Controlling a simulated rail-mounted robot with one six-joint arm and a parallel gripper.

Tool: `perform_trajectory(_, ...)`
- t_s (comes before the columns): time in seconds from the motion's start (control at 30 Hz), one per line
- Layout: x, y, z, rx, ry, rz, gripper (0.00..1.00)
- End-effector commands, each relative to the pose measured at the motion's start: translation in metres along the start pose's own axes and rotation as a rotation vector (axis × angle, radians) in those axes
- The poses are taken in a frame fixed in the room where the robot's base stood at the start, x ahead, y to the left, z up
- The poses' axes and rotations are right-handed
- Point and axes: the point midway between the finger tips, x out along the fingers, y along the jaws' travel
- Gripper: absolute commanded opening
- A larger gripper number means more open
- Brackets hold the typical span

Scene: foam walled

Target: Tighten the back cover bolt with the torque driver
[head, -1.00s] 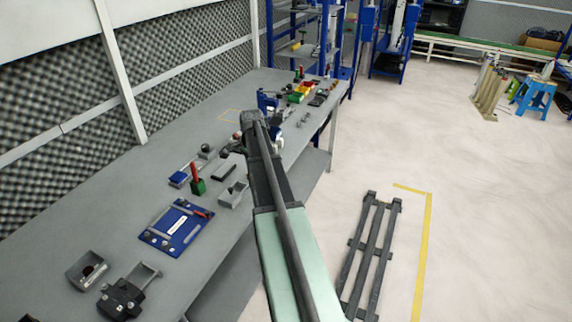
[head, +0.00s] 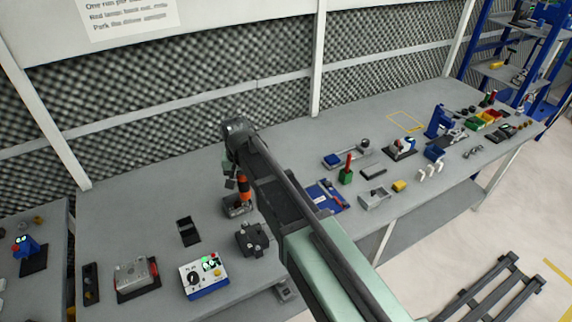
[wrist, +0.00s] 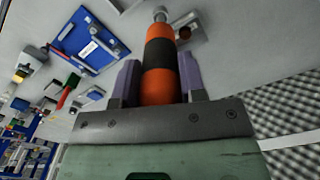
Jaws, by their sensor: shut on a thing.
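The torque driver, orange with a black band (wrist: 160,62), stands between the two purple fingers of my gripper (wrist: 158,82) in the wrist view. My gripper is shut on it. In the head view the driver (head: 243,188) hangs roughly upright below my gripper (head: 236,172), over the bench. Its grey tip points at a small grey holder (head: 236,207), which also shows in the wrist view (wrist: 188,27). I cannot tell whether tip and holder touch. I cannot make out the back cover bolt in either view.
A black clamp-like block (head: 251,240) stands near the holder. A white control box with a green light (head: 205,273) and a grey housing on a dark base (head: 137,276) sit front left. A blue plate (head: 326,197) lies right of my arm. Bench behind the holder is clear.

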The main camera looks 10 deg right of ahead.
Motion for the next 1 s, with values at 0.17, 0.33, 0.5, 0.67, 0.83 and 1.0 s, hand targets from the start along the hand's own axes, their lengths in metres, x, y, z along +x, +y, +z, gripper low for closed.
perform_trajectory(0.17,-0.003,-0.016,0.009,-0.058,0.0,0.0,0.11)
perform_trajectory(0.33,-0.002,-0.015,0.009,-0.055,0.0,0.0,0.11)
perform_trajectory(0.5,0.001,-0.015,0.01,-0.053,0.0,0.002,0.11)
perform_trajectory(0.67,0.017,-0.015,0.01,-0.053,0.0,0.002,0.11)
perform_trajectory(0.83,0.038,-0.015,0.009,-0.052,0.0,0.002,0.11)
perform_trajectory(1.0,0.054,-0.015,0.009,-0.052,0.0,0.002,0.11)
